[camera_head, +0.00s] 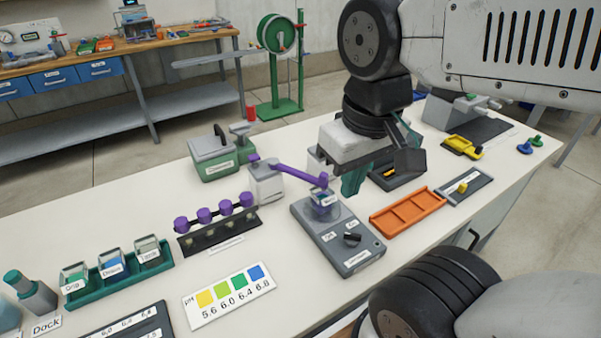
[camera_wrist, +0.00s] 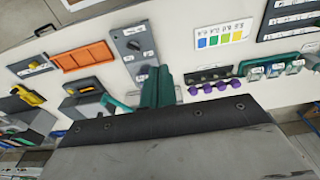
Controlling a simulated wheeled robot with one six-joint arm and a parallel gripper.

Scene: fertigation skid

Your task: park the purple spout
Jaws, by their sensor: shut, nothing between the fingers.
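The purple spout (camera_head: 297,174) runs from the top of a small grey-white container (camera_head: 266,186) to the right. Its free end is above a clear cup (camera_head: 325,203) with a label on the grey device (camera_head: 340,240). My gripper (camera_head: 352,186) is just right of the spout's end, with its teal fingers pointing down; it looks apart from the spout. In the wrist view my gripper (camera_wrist: 157,88) is shut and empty, in front of the grey device (camera_wrist: 136,48). I cannot make out the spout there; my gripper body covers that area.
An orange tray (camera_head: 408,211) and a grey plate with a yellow knob (camera_head: 464,188) lie right of the device. A black rack with purple knobs (camera_head: 216,228) and a pH colour card (camera_head: 229,296) are to the left. A green-grey box (camera_head: 213,158) stands behind.

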